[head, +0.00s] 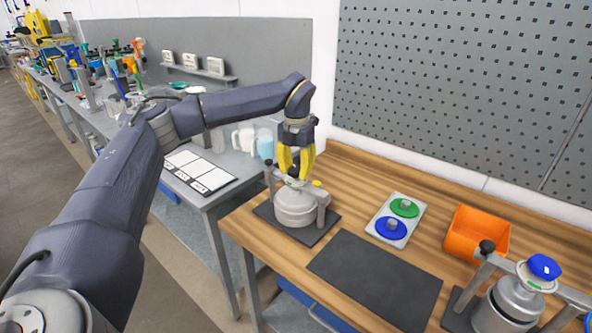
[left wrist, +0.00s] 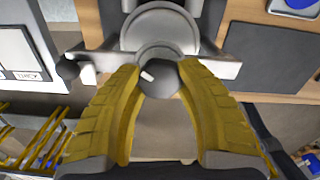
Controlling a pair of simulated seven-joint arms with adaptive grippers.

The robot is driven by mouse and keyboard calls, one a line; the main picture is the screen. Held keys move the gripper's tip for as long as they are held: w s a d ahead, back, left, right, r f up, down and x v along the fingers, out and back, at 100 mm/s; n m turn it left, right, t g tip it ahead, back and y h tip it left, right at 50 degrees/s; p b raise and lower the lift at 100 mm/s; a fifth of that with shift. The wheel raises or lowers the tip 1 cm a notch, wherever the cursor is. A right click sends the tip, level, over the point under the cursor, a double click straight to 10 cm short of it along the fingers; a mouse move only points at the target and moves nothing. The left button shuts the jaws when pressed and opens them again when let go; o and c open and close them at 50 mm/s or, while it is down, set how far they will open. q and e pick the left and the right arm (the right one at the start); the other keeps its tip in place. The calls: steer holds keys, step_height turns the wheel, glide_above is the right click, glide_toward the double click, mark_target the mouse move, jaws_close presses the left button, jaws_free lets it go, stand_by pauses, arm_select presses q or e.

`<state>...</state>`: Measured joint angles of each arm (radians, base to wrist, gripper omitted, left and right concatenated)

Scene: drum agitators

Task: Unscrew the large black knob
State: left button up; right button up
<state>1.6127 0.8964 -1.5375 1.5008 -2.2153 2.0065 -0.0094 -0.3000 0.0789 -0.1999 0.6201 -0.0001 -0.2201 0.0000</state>
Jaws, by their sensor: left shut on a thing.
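The left drum agitator (head: 294,207) stands on a dark mat on the wooden bench, with a metal crossbar over its lid. In the left wrist view the large black knob (left wrist: 160,80), dark with a small pale mark, sits on top at the middle of the crossbar (left wrist: 210,66). My left gripper (head: 297,172) points down over this agitator, and its yellow fingers are shut on the knob from both sides. The fingers mostly hide the knob in the head view. The left gripper also shows in the left wrist view (left wrist: 160,85). My right gripper is not in view.
A second agitator (head: 508,306) with a blue knob (head: 544,266) stands at the right front. A pale tray (head: 376,228) holds a green and a blue disc. An orange bin (head: 478,234) stands behind. The empty dark mat (head: 375,281) is clear. A pegboard wall rises behind the bench.

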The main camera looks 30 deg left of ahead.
mark_target(296, 169)
arm_select(q)
steer(key=shift+f, duration=0.15)
steer(key=o, duration=1.3)
step_height(296, 169, up, 12)
